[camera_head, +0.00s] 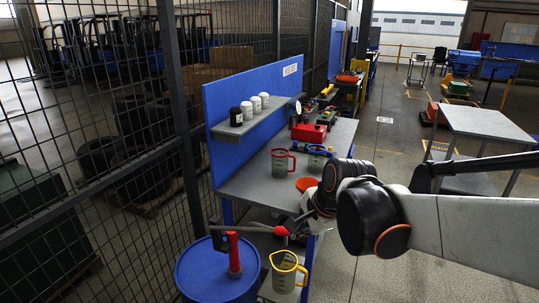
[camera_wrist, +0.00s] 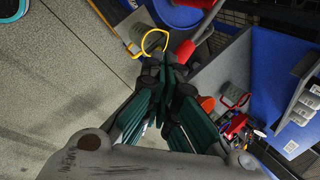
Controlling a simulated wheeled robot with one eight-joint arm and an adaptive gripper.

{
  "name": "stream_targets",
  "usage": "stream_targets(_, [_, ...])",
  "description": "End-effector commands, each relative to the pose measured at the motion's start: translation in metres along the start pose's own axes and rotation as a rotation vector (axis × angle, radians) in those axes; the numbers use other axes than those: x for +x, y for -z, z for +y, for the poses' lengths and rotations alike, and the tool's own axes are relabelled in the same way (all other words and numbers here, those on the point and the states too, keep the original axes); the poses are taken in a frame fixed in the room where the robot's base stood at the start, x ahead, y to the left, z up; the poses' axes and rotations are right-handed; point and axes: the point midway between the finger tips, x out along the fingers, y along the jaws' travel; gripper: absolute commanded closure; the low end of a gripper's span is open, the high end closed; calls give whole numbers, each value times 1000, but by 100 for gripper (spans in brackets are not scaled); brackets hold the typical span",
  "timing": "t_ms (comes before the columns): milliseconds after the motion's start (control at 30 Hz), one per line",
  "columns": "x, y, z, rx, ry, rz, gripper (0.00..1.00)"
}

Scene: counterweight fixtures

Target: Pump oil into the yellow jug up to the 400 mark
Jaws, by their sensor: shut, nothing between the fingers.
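The yellow jug (camera_head: 284,278), a clear jug with yellow rim and handle, stands low beside the blue drum (camera_head: 192,277). Its yellow loop also shows in the wrist view (camera_wrist: 153,42). I cannot read its marks or oil level. A red hand pump (camera_head: 234,255) stands on the drum, with a roughly level lever ending in a red grip (camera_head: 281,230); that grip shows in the wrist view (camera_wrist: 184,50). My gripper (camera_wrist: 172,58) is shut and empty, its tips close to the red grip. I cannot tell whether they touch.
A workbench (camera_head: 250,185) behind holds a red jug (camera_head: 280,163), a blue-rimmed jug (camera_head: 317,160), an orange bowl (camera_head: 306,184) and a red toolbox (camera_head: 309,132). Several small canisters (camera_head: 247,110) stand on its shelf. A wire fence (camera_head: 95,140) runs along the left.

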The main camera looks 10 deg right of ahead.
Motion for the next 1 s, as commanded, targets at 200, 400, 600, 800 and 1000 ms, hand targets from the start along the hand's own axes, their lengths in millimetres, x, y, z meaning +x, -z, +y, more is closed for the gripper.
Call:
stream_targets(200, [-16,10,-64,451,-37,-48,100])
stream_targets(400, [-12,16,-92,747,-72,-72,100])
stream_targets(600, [-6,18,-99,867,-88,-81,100])
stream_targets(800, [11,19,-90,876,-89,-81,100])
stream_targets(1000, [41,21,-73,875,-89,-81,100])
